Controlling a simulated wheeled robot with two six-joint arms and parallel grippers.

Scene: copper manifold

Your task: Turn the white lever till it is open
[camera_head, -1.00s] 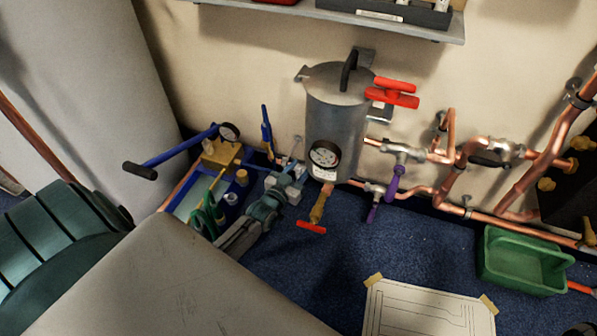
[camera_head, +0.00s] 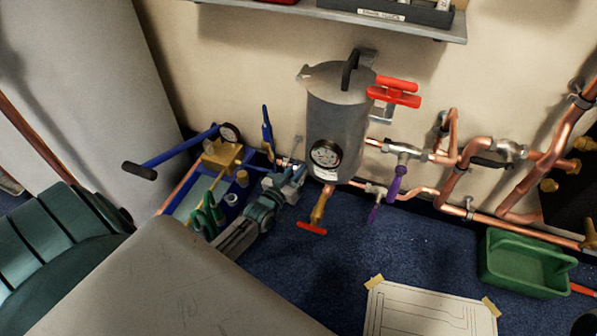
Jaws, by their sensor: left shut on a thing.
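My left gripper (camera_head: 292,172) is low beside the left side of the grey metal tank, above the blue floor. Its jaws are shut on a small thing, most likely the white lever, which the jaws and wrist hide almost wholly. I cannot tell the lever's angle from here. The grey tank (camera_head: 335,110) has a black top handle, a round dial (camera_head: 325,154) and a red-handled tap (camera_head: 313,228) below. My right gripper is not in view.
A blue tray (camera_head: 205,190) with a yellow pump and tools lies left of my wrist. Copper pipes (camera_head: 468,170) with purple levers (camera_head: 397,183) run right of the tank. A green tub (camera_head: 525,264) and a paper sheet (camera_head: 430,310) lie on the floor.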

